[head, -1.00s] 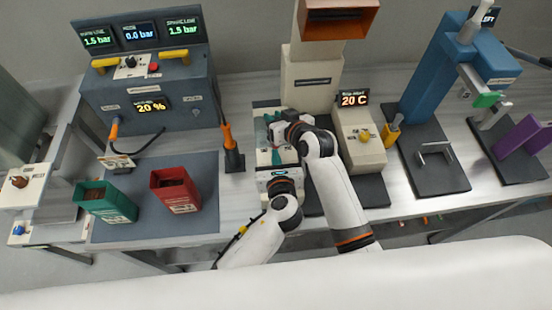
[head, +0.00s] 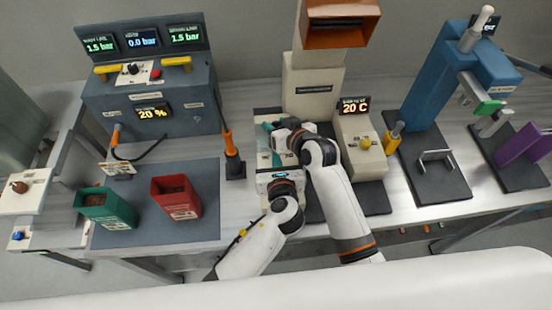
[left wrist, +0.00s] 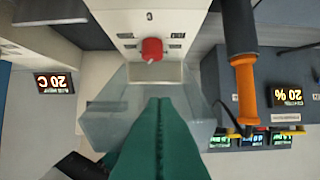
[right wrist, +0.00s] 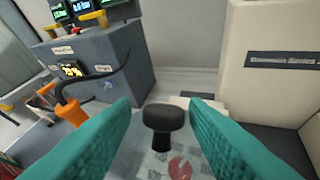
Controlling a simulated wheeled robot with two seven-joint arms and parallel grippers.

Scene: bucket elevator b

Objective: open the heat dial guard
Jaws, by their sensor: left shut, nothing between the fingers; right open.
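The heat dial guard (right wrist: 148,164) appears in the right wrist view as a pale, see-through cover with a black knob (right wrist: 165,118) on top. A red dial (right wrist: 180,167) shows below it. My right gripper (right wrist: 166,112) is open, its teal fingers on either side of the black knob; I cannot tell if they touch it. My left gripper (left wrist: 158,105) is shut and empty in the left wrist view, pointing toward a white panel with the red dial (left wrist: 152,50). A grey angular piece (left wrist: 105,125) lies near its fingers. In the head view both hands hide most of the guard.
A beige tower (head: 315,95) stands behind the hands, and a box with a 20 C display (head: 354,105) stands to their right. An orange-handled tool (head: 231,145) stands close on the left. Red (head: 176,196) and green (head: 106,208) bins sit farther left.

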